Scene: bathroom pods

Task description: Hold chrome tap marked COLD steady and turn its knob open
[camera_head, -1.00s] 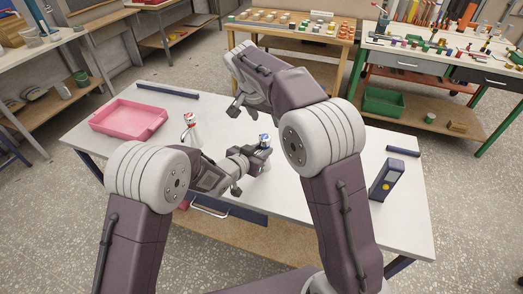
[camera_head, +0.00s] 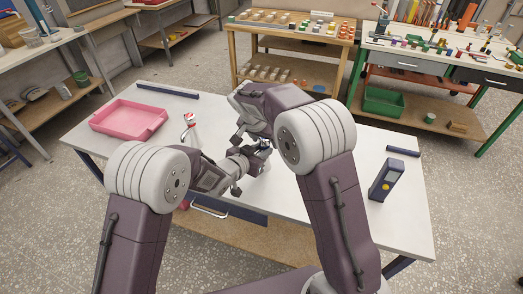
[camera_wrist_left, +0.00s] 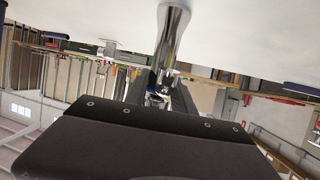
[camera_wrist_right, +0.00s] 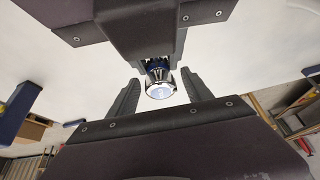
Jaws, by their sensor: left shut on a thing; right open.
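The chrome tap with a blue-marked knob shows in the right wrist view (camera_wrist_right: 160,84); I cannot read its marking. Its smooth chrome body shows in the left wrist view (camera_wrist_left: 174,38). My left gripper (camera_head: 258,158) is shut on the tap body from the side. My right gripper (camera_wrist_right: 160,96) is open above the tap, with a finger on either side of the knob and visible gaps between. In the head view my arms mostly hide this tap. A second tap with a red top (camera_head: 190,120) stands on the table to the left.
The table between the tap and that box is largely clear.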

